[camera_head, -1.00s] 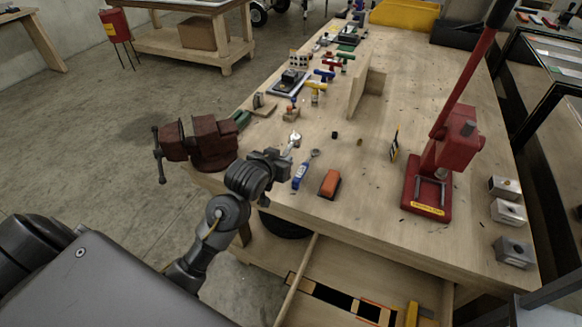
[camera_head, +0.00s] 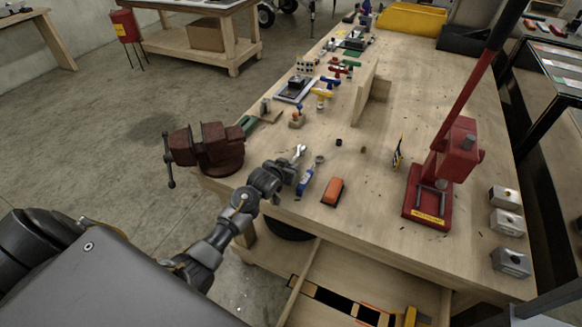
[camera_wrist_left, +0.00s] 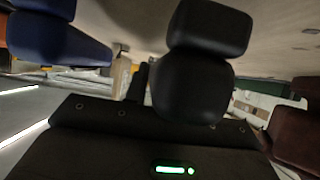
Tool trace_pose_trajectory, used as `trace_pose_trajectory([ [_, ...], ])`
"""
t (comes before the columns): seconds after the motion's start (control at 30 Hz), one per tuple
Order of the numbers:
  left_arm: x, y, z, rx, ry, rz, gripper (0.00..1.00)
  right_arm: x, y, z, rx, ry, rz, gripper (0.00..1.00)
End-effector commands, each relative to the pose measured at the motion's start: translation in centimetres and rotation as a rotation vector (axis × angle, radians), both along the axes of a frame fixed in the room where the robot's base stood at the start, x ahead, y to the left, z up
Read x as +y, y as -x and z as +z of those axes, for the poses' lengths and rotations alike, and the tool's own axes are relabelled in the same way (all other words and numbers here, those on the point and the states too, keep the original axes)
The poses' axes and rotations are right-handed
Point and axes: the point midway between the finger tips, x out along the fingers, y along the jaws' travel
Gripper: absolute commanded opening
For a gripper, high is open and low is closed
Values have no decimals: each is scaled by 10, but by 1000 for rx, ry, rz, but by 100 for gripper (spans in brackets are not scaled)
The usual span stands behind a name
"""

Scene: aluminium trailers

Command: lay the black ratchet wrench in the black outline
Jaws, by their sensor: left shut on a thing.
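My left gripper (camera_head: 287,169) is over the near left part of the workbench. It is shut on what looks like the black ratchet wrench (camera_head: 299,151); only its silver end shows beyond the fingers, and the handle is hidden. In the left wrist view dark rounded shapes fill the middle and a blue object (camera_wrist_left: 60,40) is close at the left. The open drawer (camera_head: 410,277) below the bench front has a black outline (camera_head: 334,297) and an orange-edged one beside it. My right gripper is not in view.
A blue-handled wrench (camera_head: 306,181) lies just right of the gripper, with an orange block (camera_head: 333,191) beyond it. A red vise (camera_head: 210,150) sits at the bench's left edge. A red press (camera_head: 440,180) stands at right. The bench middle is mostly clear.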

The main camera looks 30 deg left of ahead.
Motion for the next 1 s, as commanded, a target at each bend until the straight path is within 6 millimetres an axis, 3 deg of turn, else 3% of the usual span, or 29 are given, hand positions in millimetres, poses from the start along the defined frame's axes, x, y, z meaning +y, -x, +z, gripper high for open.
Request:
trace_pose_trajectory([
  [0.5,0,-1,-12,-6,-1,1,0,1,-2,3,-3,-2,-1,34],
  [0.53,0,0,-13,-3,-2,0,28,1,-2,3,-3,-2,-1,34],
  [0.67,0,0,-12,-3,-2,0,45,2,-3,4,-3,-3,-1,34],
  [1.0,1,0,-9,-3,-2,0,47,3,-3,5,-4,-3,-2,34],
])
